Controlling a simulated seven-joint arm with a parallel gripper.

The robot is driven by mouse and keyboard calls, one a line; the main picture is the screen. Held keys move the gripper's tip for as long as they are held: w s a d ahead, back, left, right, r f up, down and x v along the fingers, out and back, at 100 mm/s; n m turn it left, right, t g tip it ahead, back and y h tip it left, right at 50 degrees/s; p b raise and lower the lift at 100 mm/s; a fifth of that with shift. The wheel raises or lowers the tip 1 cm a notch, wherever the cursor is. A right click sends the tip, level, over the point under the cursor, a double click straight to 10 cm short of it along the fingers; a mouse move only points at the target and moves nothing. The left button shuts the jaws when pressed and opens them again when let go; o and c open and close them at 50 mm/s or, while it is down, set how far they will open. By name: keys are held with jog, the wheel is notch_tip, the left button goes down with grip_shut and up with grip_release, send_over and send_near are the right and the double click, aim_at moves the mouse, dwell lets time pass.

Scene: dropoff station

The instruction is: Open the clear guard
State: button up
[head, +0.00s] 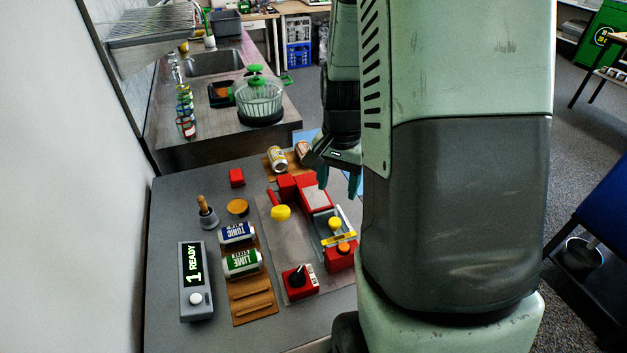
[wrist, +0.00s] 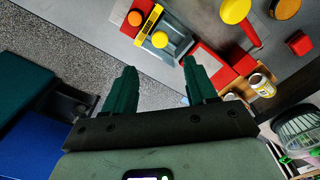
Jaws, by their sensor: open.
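The clear guard (head: 322,218) appears as a see-through panel in a grey frame on the panel board, with a yellow knob (head: 334,223) and a yellow strip (head: 338,240) along its front. It looks closed, though its lid edges are hard to make out. In the wrist view the guard (wrist: 176,50) is beyond my fingertips, with its yellow knob (wrist: 160,39) in plain sight. My gripper (head: 339,184) is open and empty, above and behind the guard, apart from it. Its two green fingers (wrist: 160,72) are spread wide in the wrist view. My arm hides part of the board's right side.
Red blocks (head: 287,187) adjoin the guard, and a red box with an orange button (head: 343,248) is in front.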

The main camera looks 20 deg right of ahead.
aim_at(335, 221)
notch_tip(335, 221, down, 11)
jog(key=shift+r, duration=0.1)
dwell(0.3)
jog(key=shift+c, duration=0.3)
grip_shut()
